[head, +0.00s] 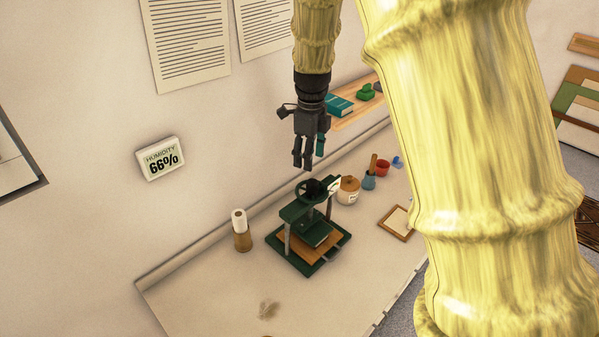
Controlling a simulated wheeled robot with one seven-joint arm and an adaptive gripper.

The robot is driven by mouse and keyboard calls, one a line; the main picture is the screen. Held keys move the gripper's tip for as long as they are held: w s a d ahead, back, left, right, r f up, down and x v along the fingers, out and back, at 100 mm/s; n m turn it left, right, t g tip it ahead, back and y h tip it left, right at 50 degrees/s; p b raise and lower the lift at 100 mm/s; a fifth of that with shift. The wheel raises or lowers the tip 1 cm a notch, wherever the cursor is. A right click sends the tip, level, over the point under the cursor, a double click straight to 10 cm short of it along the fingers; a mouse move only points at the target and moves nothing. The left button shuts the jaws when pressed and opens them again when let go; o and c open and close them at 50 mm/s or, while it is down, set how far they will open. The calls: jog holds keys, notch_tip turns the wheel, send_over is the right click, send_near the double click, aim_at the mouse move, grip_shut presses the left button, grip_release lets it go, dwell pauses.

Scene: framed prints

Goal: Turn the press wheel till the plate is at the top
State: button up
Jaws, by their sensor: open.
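The green press (287,244) stands on the pale bench in the head view. Its dark press wheel (304,197) sits on top of the frame. The press plate (317,235) hangs inside the frame, apparently just above a wooden board (294,245); the exact gap is hard to tell. My gripper (308,168) points down above the wheel, apart from it. Its fingers are open with nothing between them. Part of the wheel's hub is dark and hard to make out.
A brown and white roll (242,236) stands left of the press. A lidded jar (348,190), a blue pot (369,180) and a red cup (383,168) stand behind right. A small frame (396,222) lies to the right. The bench's front left (205,290) is mostly clear.

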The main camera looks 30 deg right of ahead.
aim_at(314, 183)
jog(key=shift+t, duration=0.3)
jog(key=s+f+p, duration=0.1)
jog(key=s+f, duration=0.1)
jog(key=s, duration=0.1)
jog(key=s+f+p, duration=0.1)
jog(key=s, duration=0.1)
jog(key=shift+s+d+f+p, duration=0.15)
jog(key=shift+d+f+p, duration=0.1)
jog(key=shift+f+p, duration=0.1)
jog(key=shift+s+f, duration=0.1)
jog(key=shift+f, duration=0.15)
jog(key=w+f, duration=0.4)
jog(key=shift+w+a+f+p, duration=0.1)
jog(key=shift+w+f+p, duration=0.05)
jog(key=shift+p, duration=0.2)
jog(key=shift+w+f, duration=0.15)
jog(key=shift+w, duration=0.2)
jog(key=shift+s+r, duration=0.35)
jog(key=shift+s, duration=0.3)
jog(key=shift+c, duration=0.2)
jog(key=shift+s+r, duration=0.2)
jog(key=shift+s, duration=0.25)
jog(key=c, duration=0.3)
jog(key=shift+s+r, duration=0.15)
jog(key=shift+s, duration=0.1)
jog(key=c, duration=0.4)
jog(key=shift+c, duration=1.3)
jog(key=shift+w+f, duration=0.15)
jog(key=shift+f, duration=0.05)
